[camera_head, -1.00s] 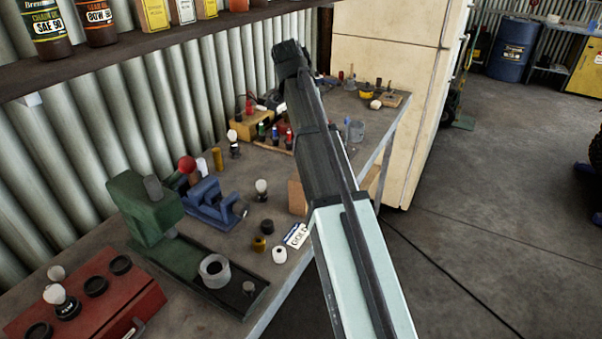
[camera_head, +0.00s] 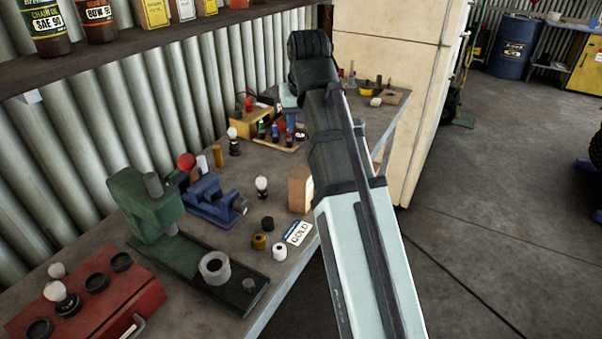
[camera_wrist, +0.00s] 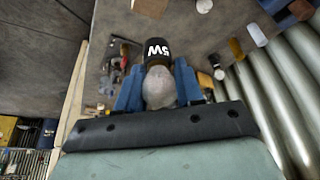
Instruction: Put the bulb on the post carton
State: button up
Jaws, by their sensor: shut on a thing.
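A glass bulb (camera_wrist: 158,88) with a black base marked "5W" (camera_wrist: 155,50) is between the blue fingers of my gripper (camera_wrist: 157,78) in the wrist view. The gripper is shut on it, and the bulb is held above the bench. A plain tan carton (camera_head: 300,188), probably the post carton, stands on the bench beside my arm in the head view. A tan box face at the top edge of the wrist view (camera_wrist: 150,7) looks like the same carton, apart from the held bulb. In the head view my arm hides the fingers and held bulb.
Another bulb (camera_head: 262,186) stands left of the carton. A "GOLD" card (camera_head: 298,233) and small spools lie in front of it. A blue vise (camera_head: 212,203), a green machine (camera_head: 150,215) and a red box (camera_head: 90,300) occupy the bench's left. A corrugated wall runs behind.

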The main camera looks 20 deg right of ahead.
jog(key=shift+f+n, duration=0.1)
jog(key=shift+n, duration=0.3)
jog(key=shift+f, duration=0.25)
send_near(298, 168)
jog(key=shift+x, duration=2.45)
jog(key=shift+w+d+f, duration=0.1)
jog(key=shift+w+d, duration=0.05)
jog(key=shift+d, duration=0.05)
jog(key=o, duration=1)
jog(key=shift+o, duration=0.2)
jog(key=v, duration=1.2)
jog(key=shift+d+r, duration=0.25)
